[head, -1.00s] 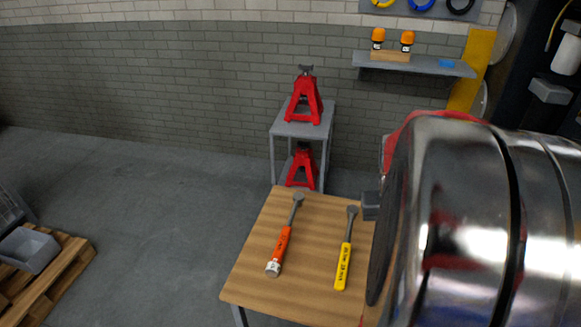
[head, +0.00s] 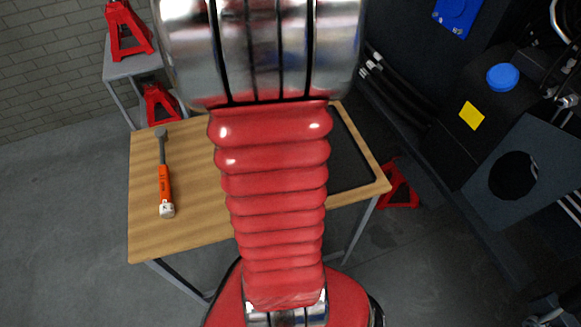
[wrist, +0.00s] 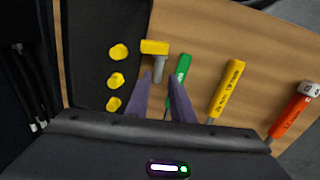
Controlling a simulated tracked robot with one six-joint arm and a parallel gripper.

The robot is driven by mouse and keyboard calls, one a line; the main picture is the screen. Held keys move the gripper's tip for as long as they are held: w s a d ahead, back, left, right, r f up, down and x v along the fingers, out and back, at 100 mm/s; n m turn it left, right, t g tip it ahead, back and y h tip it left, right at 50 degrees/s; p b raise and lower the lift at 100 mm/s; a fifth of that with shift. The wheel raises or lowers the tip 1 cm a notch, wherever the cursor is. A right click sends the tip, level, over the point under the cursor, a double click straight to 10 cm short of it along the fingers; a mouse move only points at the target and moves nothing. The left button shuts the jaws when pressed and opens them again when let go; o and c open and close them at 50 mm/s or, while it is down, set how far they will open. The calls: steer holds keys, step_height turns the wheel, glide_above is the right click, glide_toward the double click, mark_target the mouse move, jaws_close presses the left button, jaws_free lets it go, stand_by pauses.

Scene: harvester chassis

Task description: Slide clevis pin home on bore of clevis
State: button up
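In the wrist view my gripper (wrist: 161,75) is open, its two purple fingers apart over the table. A pin with a yellow head (wrist: 155,47) and a grey shank lies just beyond the fingertips, in line with the gap between them. I cannot tell how high the fingers are above it. Several yellow round-headed pieces, one of them here (wrist: 117,81), sit on the dark mat (wrist: 88,50) to the left. In the head view my arm hides the gripper and the pin. I cannot make out the clevis for certain in either view.
A green-handled tool (wrist: 183,67) and a yellow-handled ratchet (wrist: 226,88) lie right of the pin. Dark machinery with a round-holed plate (head: 490,195) stands right. Red jack stands (head: 127,30) are at the left.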

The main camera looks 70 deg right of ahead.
steer(key=f, duration=0.5)
steer(key=shift+s+d, duration=0.2)
steer(key=shift+d, duration=0.05)
steer(key=shift+s+d+f, duration=0.1)
steer(key=shift+s+f, duration=0.1)
steer(key=shift+f, duration=1.1)
steer(key=shift+s+d+f, duration=0.1)
steer(key=shift+s+f, duration=0.1)
steer(key=shift+f, duration=1.1)
jaws_close()
